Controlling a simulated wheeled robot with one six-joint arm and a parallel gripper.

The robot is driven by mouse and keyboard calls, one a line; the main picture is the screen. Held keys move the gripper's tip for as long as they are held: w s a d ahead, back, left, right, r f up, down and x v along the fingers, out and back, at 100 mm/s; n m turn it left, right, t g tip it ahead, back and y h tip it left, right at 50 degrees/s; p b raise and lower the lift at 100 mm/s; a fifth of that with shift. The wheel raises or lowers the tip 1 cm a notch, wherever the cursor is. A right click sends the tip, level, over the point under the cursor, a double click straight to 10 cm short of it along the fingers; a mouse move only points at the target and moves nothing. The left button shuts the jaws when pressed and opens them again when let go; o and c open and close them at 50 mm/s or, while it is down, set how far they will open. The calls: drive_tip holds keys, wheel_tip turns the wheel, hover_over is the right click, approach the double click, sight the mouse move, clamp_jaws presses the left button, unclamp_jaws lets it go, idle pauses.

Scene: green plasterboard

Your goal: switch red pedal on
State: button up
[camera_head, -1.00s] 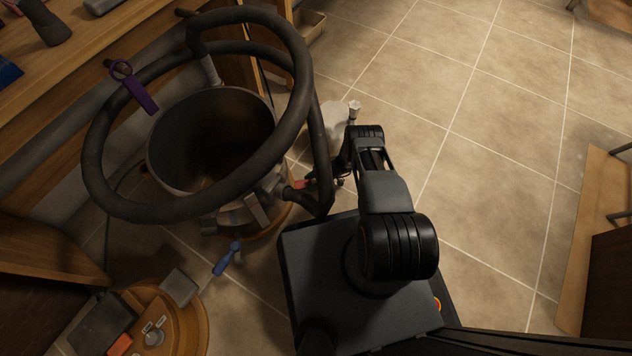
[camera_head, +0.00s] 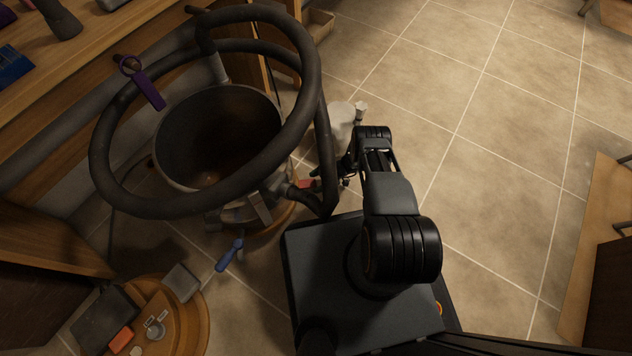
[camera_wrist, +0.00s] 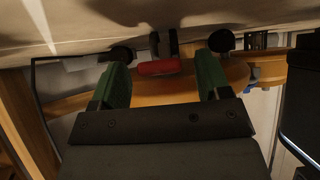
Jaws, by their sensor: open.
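The red pedal (camera_wrist: 158,67) shows in the wrist view as a small red bar between and beyond the fingertips of my gripper (camera_wrist: 168,56). My gripper has two green fingers spread wide apart, with nothing held between them. The red pedal also shows in the head view as a small red patch (camera_head: 306,184) low at the right side of a large metal vessel (camera_head: 180,172). In the head view my arm reaches down just right of the pedal, and my gripper is mostly hidden. Whether a finger touches the pedal I cannot tell.
A thick dark hose (camera_head: 105,150) loops around the vessel and comes down close to my arm. A white container (camera_head: 341,116) stands just beyond the arm. A blue-handled object (camera_head: 229,256) and a round wooden stand (camera_head: 197,325) lie to the left. Tiled floor (camera_head: 490,130) is clear at right.

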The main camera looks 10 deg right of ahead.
drive_tip(key=p+v, duration=0.3)
drive_tip(key=v, duration=1)
drive_tip(key=shift+d+p, duration=0.15)
drive_tip(key=shift+p, duration=0.25)
drive_tip(key=shift+r, duration=0.1)
